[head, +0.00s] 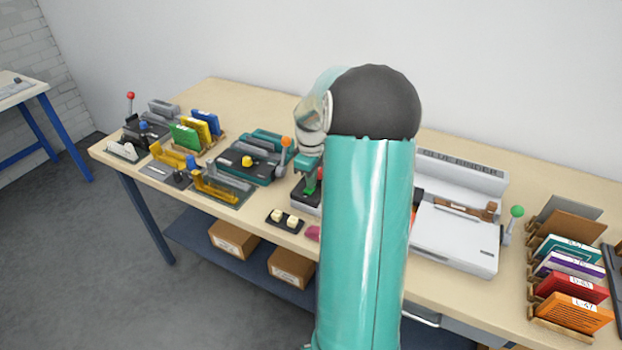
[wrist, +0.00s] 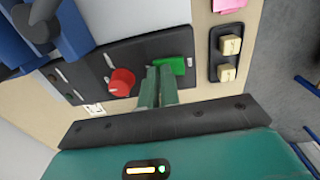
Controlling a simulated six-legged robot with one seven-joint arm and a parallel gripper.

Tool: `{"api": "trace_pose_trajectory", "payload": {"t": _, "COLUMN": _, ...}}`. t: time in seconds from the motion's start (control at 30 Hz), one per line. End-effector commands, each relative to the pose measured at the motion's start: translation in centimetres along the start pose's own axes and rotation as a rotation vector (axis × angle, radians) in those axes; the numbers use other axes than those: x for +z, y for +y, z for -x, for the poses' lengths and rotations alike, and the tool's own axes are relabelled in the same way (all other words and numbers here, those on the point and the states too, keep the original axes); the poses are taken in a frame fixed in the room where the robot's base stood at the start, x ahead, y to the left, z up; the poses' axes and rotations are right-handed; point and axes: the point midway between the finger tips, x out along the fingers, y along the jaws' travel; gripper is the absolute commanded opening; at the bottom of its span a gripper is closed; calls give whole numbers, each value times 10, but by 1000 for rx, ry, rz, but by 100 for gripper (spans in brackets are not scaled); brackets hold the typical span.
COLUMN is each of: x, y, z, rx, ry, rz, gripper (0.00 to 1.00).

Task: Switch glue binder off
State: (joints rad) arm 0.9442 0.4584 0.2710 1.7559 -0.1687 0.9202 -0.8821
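The glue binder (head: 455,245) is a pale grey machine on the bench, right of my arm; its name shows on the back panel. My arm hides its left part. A green ball lever (head: 517,212) stands at its right side. A dark control panel with a bright green switch (wrist: 172,66) and a red knob (wrist: 122,82) lies under my gripper; I cannot tell whether it belongs to the binder. My gripper (wrist: 157,78) has its two fingers together, with nothing seen between them. The fingertips are at the green switch's near edge; contact is unclear. In the head view my gripper (head: 308,168) is left of the arm.
A plate with two cream buttons (head: 285,220) and a pink item (head: 312,233) lie near the bench's front edge. A teal machine (head: 252,158) with an orange-knobbed lever stands left. Coloured books in a rack (head: 572,300) stand right. Bare benchtop (head: 225,95) shows at the back left.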

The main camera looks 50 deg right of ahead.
Motion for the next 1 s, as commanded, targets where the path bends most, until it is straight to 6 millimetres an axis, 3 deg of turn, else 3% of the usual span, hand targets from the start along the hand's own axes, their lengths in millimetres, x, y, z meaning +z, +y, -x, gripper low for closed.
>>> {"api": "trace_pose_trajectory", "payload": {"t": 0.03, "x": 2, "y": -3, "z": -9, "rx": -13, "ry": -5, "rz": 0, "gripper": 0}}
{"api": "trace_pose_trajectory", "payload": {"t": 0.2, "x": 2, "y": -6, "z": -10, "rx": -14, "ry": -6, "rz": 1, "gripper": 0}}
{"api": "trace_pose_trajectory", "payload": {"t": 0.57, "x": 0, "y": -22, "z": -7, "rx": -19, "ry": -7, "rz": 2, "gripper": 0}}
{"api": "trace_pose_trajectory", "payload": {"t": 0.87, "x": 0, "y": -22, "z": -6, "rx": -20, "ry": -6, "rz": 3, "gripper": 0}}
{"api": "trace_pose_trajectory", "payload": {"t": 1.0, "x": 0, "y": -22, "z": 3, "rx": -18, "ry": -6, "rz": 3, "gripper": 0}}
